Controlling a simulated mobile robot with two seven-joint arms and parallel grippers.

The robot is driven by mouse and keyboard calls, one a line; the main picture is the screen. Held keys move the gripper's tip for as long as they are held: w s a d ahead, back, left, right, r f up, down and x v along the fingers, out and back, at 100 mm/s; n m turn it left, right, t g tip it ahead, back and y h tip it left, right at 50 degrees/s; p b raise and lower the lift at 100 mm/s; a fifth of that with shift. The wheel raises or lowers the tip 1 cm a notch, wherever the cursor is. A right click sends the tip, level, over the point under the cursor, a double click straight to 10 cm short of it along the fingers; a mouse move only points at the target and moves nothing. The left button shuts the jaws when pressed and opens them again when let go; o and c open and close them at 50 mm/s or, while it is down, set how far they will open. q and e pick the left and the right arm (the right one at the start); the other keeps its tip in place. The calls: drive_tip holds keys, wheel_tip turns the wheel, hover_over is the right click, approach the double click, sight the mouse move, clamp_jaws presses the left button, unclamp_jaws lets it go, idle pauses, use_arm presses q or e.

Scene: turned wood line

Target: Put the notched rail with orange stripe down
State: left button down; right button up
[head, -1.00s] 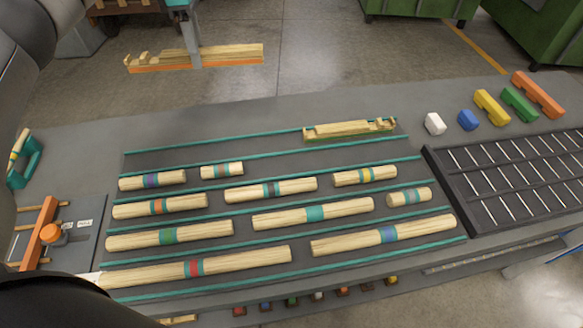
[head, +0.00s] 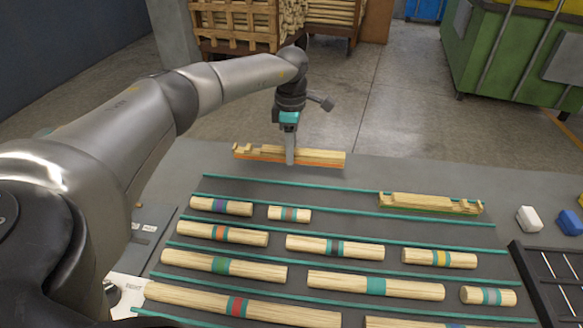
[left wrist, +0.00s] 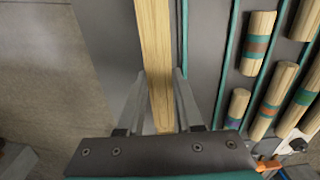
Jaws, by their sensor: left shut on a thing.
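The notched rail with orange stripe (head: 322,158) is a pale wooden bar with notches at its left end and an orange band along its lower side. My left gripper (head: 290,160) is shut on it near its middle. The rail is level, at the far edge of the grey table (head: 370,172), beyond the back teal strip. I cannot tell whether it touches the table. In the left wrist view the rail (left wrist: 153,50) runs between the two fingers (left wrist: 160,80), with its striped side hidden. My right gripper is not in view.
A similar notched rail with a green stripe (head: 430,204) lies at the back right of the rack. Several banded dowels, such as the purple-banded one (head: 221,206), lie between teal strips (head: 340,206). White (head: 528,218) and blue (head: 569,222) blocks stand at right.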

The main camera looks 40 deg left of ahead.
sight(291, 175)
use_arm(q)
drive_tip(key=shift+f+b, duration=0.65)
drive_tip(key=shift+f, duration=2)
drive_tip(key=c, duration=0.8)
unclamp_jaws()
drive_tip(key=shift+c, duration=0.2)
drive_tip(key=shift+r, duration=0.1)
